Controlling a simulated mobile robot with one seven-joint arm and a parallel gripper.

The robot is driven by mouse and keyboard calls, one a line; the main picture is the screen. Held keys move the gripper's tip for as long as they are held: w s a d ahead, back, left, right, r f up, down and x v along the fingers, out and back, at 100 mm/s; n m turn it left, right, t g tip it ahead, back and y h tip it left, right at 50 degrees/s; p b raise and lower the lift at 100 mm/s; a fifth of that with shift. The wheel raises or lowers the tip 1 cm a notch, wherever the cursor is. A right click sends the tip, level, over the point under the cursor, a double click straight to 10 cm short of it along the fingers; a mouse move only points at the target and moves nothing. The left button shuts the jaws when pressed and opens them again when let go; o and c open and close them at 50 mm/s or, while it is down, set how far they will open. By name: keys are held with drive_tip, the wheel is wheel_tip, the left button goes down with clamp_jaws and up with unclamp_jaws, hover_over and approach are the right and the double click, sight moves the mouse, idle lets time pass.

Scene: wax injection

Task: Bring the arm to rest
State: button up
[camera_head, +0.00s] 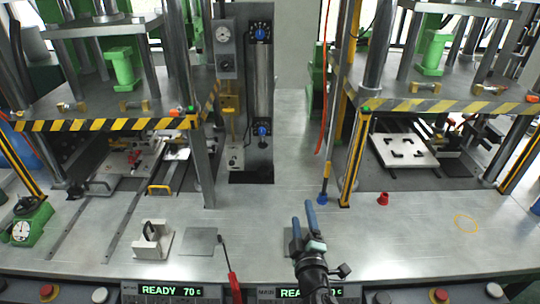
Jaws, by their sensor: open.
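My gripper (302,212) with its blue fingers reaches up from the bottom of the head view, right of centre. Its fingers are apart with nothing seen between them. It is over the front part of the grey metal worktop (400,225). A dark square patch or plate lies partly hidden behind it. My wrist below it is dark and runs down to the bottom edge. Its exact height above the worktop is hard to tell.
Two presses with striped edges (110,124) (440,105) stand left and right. A white block (153,240), a flat grey plate (202,241), a red-handled tool (233,285) and a small red part (383,198) are on the worktop. Free worktop lies to my gripper's right.

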wheel_tip(320, 180, up, 32)
drive_tip(key=s+a+m+t+h+b, duration=0.3)
drive_tip(key=m+t, duration=0.3)
drive_tip(key=m, duration=0.2)
drive_tip(key=s+a+r+m+t+y+b, duration=0.1)
drive_tip(key=s+a+r+m+t, duration=0.1)
drive_tip(key=s+r, duration=0.7)
drive_tip(key=s+a+r+m+t+y+b, duration=0.1)
drive_tip(key=s+a+r+m, duration=0.2)
drive_tip(key=s+r, duration=0.7)
drive_tip(key=s, duration=0.2)
drive_tip(key=shift+s+t+b, duration=0.3)
drive_tip(key=shift+t+b, duration=0.1)
